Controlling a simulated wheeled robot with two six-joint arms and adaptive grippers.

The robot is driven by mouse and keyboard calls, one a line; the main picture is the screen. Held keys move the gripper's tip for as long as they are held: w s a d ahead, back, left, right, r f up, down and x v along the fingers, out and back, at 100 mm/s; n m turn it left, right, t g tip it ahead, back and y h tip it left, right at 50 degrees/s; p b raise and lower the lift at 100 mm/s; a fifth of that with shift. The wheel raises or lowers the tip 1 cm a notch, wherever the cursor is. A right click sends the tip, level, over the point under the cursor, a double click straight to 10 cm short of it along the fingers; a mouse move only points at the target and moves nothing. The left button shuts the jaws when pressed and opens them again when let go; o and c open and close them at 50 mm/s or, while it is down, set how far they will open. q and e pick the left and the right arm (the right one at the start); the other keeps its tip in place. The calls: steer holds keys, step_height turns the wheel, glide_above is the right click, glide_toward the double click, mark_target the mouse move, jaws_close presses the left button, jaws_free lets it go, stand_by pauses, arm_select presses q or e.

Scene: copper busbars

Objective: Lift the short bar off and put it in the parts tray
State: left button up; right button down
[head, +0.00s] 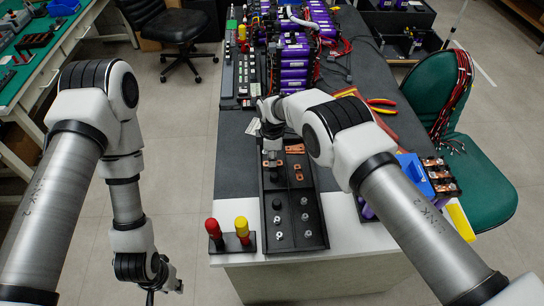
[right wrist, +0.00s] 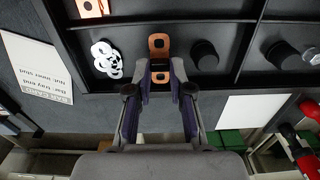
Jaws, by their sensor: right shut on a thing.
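My right gripper (right wrist: 160,75) is shut on a short copper bar with holes in the right wrist view (right wrist: 159,43). The bar is over the black parts tray (right wrist: 130,32), near its edge; I cannot tell whether it touches the tray floor. In the head view the right gripper (head: 271,140) is at the far left end of the black tray (head: 325,240), and my wrist hides most of the bar. My left gripper (head: 168,282) hangs low left of the table, too small to tell if it is open.
Other copper bars (head: 295,149) lie in the tray's far right compartment. Black caps (right wrist: 204,55) and silver nuts stand in other compartments. A printed card (right wrist: 37,62) lies beside the tray. Red and yellow screwdrivers (head: 242,230) stand in a holder at the near left. Purple battery modules (head: 294,65) are farther back.

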steer(key=shift+f+b, duration=0.55)
steer(key=shift+f, duration=0.2)
steer(key=c, duration=1)
jaws_free()
steer(key=shift+o, duration=0.2)
step_height(320, 180, up, 6)
steer(key=p, duration=0.5)
steer(key=shift+p, duration=0.35)
